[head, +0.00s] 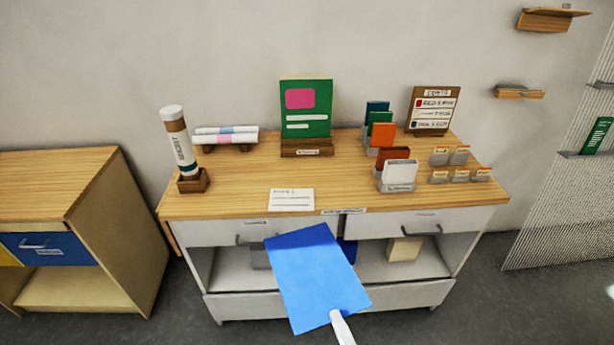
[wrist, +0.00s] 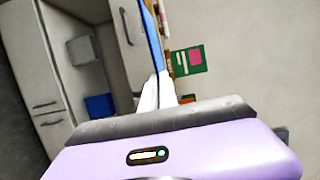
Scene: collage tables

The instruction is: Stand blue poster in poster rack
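The blue poster (head: 318,280) is a flat blue sheet, held tilted in front of the desk's open shelf. My gripper (head: 337,316) is shut on its lower edge; only one white finger shows in the head view. In the wrist view the poster (wrist: 154,38) appears nearly edge-on, rising from between the white fingers of my gripper (wrist: 163,92). No stand is clearly legible as the poster rack. A wooden stand (head: 307,153) with a small label holds a green poster (head: 306,108) upright. A grey stepped rack (head: 371,151) holds teal, green and orange cards.
The wooden desk top (head: 240,185) also bears a tube in a holder (head: 180,145), rolled sheets (head: 225,136), a paper card (head: 291,199), small cards and a sign (head: 432,108). A cabinet (head: 90,180) stands left. Wall shelves (head: 519,93) and a mesh panel (head: 560,190) are right.

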